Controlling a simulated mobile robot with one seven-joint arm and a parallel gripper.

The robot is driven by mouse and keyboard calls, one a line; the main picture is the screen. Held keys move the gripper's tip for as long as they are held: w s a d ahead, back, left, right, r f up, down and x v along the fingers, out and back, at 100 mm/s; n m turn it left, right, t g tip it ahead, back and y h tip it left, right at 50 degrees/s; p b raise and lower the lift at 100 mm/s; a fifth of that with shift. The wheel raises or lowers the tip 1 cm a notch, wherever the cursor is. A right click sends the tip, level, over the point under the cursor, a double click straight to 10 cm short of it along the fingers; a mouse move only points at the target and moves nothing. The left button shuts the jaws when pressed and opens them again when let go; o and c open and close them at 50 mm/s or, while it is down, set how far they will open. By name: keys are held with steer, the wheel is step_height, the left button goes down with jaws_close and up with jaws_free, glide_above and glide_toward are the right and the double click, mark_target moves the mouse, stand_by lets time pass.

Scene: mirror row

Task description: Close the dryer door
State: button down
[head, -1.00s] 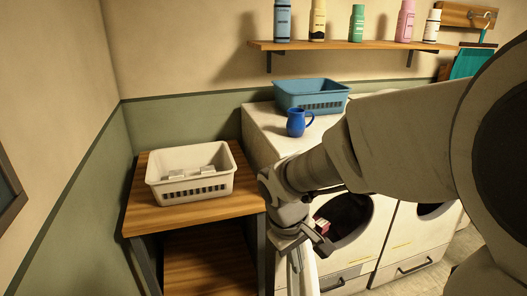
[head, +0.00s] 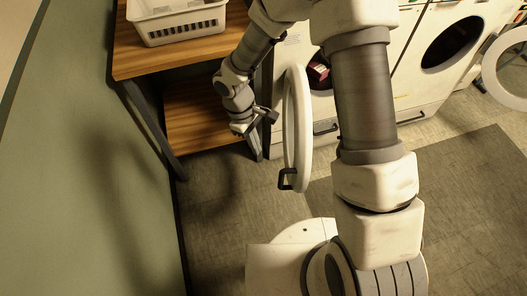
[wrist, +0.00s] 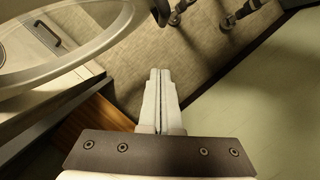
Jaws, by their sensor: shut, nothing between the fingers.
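The round white door (head: 291,135) of the nearer front-loading machine stands wide open, almost edge-on in the head view. A black handle (head: 287,180) is on its free edge. The machine's opening holds something dark red (head: 318,72); my arm hides part of the machine front. My gripper (head: 241,131) is left of the door, shut and empty, apparently apart from it. In the wrist view, the shut fingers (wrist: 159,72) point past the door ring (wrist: 75,58), which fills the upper left. A dark part, likely the handle, shows at the top.
A second machine stands at the right with its round door (head: 508,68) open too. A wooden shelf table (head: 200,50) with a white basket (head: 180,22) is close on my gripper's left. Floor in front is clear, with a dark mat (head: 455,190) at right.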

steer(key=s+d+f+b, duration=0.1)
steer(key=s+d+f, duration=0.2)
steer(key=d+f, duration=0.2)
steer(key=shift+a+b+x, duration=0.3)
steer(key=shift+b+x, duration=0.05)
steer(key=shift+x, duration=1.15)
steer(key=shift+d+f, duration=0.1)
steer(key=shift+d, duration=0.1)
